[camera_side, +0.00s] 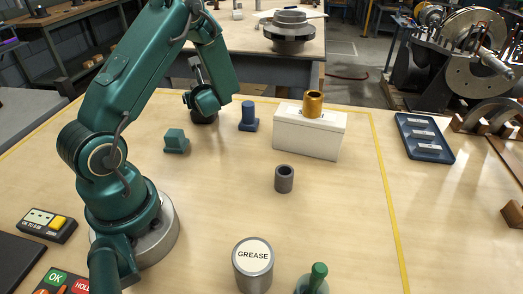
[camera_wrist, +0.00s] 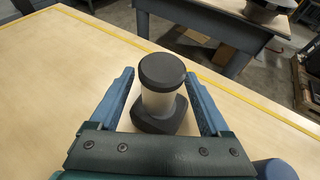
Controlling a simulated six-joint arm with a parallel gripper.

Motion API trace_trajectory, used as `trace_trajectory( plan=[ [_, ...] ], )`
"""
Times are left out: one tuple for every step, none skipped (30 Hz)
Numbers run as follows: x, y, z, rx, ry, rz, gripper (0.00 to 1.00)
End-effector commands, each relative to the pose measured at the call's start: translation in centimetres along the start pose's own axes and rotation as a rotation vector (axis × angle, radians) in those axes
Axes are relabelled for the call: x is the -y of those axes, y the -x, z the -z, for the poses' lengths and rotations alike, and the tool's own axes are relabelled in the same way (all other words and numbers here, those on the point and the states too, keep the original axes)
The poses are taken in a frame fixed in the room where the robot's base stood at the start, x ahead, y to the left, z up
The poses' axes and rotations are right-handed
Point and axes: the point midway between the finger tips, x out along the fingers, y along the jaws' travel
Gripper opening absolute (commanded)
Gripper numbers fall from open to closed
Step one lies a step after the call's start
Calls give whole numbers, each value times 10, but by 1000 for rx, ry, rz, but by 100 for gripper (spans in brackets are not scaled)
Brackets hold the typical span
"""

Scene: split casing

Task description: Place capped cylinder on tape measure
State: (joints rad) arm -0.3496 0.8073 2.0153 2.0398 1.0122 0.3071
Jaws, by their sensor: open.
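In the wrist view a capped cylinder (camera_wrist: 160,100) stands upright, with a black round cap and a pale body. Its lower end meets a dark, wider, rounded base (camera_wrist: 172,123); I cannot tell whether this base is part of it or the tape measure. My gripper (camera_wrist: 159,76) is open, with one blue finger on each side of the cylinder and visible gaps to both. In the side view my gripper (camera_side: 203,106) is low at the back left and hides most of the cylinder. No tape measure can be told for sure elsewhere.
A blue post on a foot (camera_side: 248,116) stands just right of my gripper, a teal block (camera_side: 176,141) in front-left. A white box (camera_side: 306,136) bears a gold ring (camera_side: 313,104). A grey tube (camera_side: 284,180) and grease can (camera_side: 253,268) stand nearer. The middle is mostly clear.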

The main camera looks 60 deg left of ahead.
Motion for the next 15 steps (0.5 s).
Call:
trace_trajectory(
  plan=[
    [1, 7, 0, 0, -1, 4, 80],
    [2, 11, 0, 0, -2, 5, 80],
    [2, 18, 0, -1, -2, 6, 80],
    [2, 24, 0, -1, -2, 7, 80],
    [2, 30, 0, 0, -3, 7, 80],
    [2, 39, 0, 1, -3, 8, 80],
    [3, 46, 0, 1, -2, 9, 80],
    [2, 52, 0, 0, -2, 9, 80],
    [2, 61, 0, 1, -2, 9, 80],
    [2, 67, 0, 1, -2, 9, 80],
    [2, 73, 0, 2, 0, 9, 80],
    [2, 81, 0, 1, -2, 9, 80],
    [2, 86, 0, 1, -1, 9, 80],
    [2, 91, 0, 0, -2, 8, 80],
    [1, 97, 0, 1, 0, 7, 80]
  ],
)
